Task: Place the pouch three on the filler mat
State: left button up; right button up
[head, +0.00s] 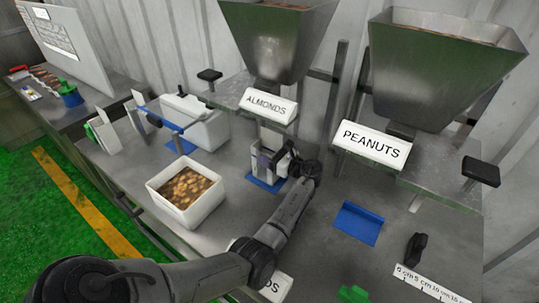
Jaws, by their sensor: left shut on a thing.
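My left gripper (283,161) is under the ALMONDS hopper, shut on a small pale pouch (257,160) with dark markings. The pouch is upright over a blue mat (264,184) on the steel counter. I cannot tell whether its bottom touches the mat. The gripper's fingers and wrist hide part of the pouch. A second blue mat (358,223) lies bare under the PEANUTS hopper. My right gripper is not in view.
The ALMONDS hopper (275,45) and PEANUTS hopper (440,75) hang above the counter (320,265). An open white bin of nuts (202,220) stands left of my arm. White panels and a white box (200,128) stand behind it. A ruler (430,285) lies front right.

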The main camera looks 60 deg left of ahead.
pick_arm(q)
jog(key=shift+f, duration=0.15)
jog(key=o, duration=1.4)
jog(key=shift+o, duration=0.2)
jog(key=v, duration=1.2)
